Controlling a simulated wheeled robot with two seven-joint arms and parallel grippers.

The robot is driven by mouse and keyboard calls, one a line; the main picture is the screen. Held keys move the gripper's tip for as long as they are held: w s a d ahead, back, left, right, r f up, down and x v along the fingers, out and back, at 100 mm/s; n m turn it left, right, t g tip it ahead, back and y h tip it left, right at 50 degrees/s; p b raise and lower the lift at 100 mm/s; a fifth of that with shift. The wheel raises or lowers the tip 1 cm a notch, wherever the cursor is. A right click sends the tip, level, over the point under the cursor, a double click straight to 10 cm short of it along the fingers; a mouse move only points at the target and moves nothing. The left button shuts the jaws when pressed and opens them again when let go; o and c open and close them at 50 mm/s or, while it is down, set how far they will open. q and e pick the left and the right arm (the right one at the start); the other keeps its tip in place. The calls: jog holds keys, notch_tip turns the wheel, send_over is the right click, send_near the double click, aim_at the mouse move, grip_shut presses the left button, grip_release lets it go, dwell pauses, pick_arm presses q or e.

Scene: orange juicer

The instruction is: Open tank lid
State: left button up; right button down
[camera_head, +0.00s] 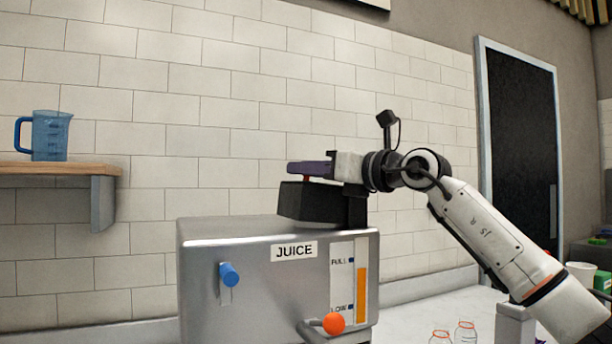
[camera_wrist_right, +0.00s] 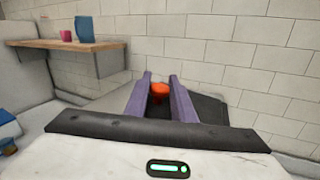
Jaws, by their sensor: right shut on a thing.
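The juicer (camera_head: 225,310) is a grey metal box with a JUICE label and a level gauge. Its dark tank lid (camera_head: 308,204) is on top and also shows in the right wrist view (camera_wrist_right: 208,106). I cannot tell whether the lid is raised at all. A red-orange knob (camera_wrist_right: 159,91) stands on the lid, and only a sliver of it shows in the head view (camera_head: 306,179). My right gripper (camera_head: 298,168) reaches in from the right above the lid. Its purple fingers (camera_wrist_right: 161,80) are shut on the knob, one on each side. My left gripper is not in view.
The juicer's front has a blue lever (camera_head: 229,274) and an orange ball handle (camera_head: 333,323). A blue jug (camera_head: 50,135) stands on a wooden shelf (camera_head: 60,169) at left. Glass bottles (camera_head: 465,334) stand at lower right. The tiled wall is behind; the space above the lid looks clear.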

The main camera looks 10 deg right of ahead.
jog(key=shift+w+d+r+m+t, duration=0.15)
jog(key=shift+d+r+m, duration=0.1)
jog(key=shift+r+m, duration=0.25)
jog(key=shift+s+d+r+m+t, duration=0.1)
jog(key=shift+d+r+m+t, duration=0.1)
jog(key=shift+r+m, duration=0.3)
pick_arm(q)
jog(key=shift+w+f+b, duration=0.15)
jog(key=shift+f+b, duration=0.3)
jog(key=shift+b, duration=0.25)
pick_arm(e)
jog(key=shift+w+d+r+m+t, duration=0.15)
jog(key=shift+d+r+m+t, duration=0.35)
jog(key=shift+m, duration=0.55)
jog(key=shift+w+d+r+m+t, duration=0.1)
jog(key=shift+d+r+m+t, duration=0.15)
jog(key=shift+d+r+m, duration=0.55)
jog(key=shift+a+f+m, duration=0.25)
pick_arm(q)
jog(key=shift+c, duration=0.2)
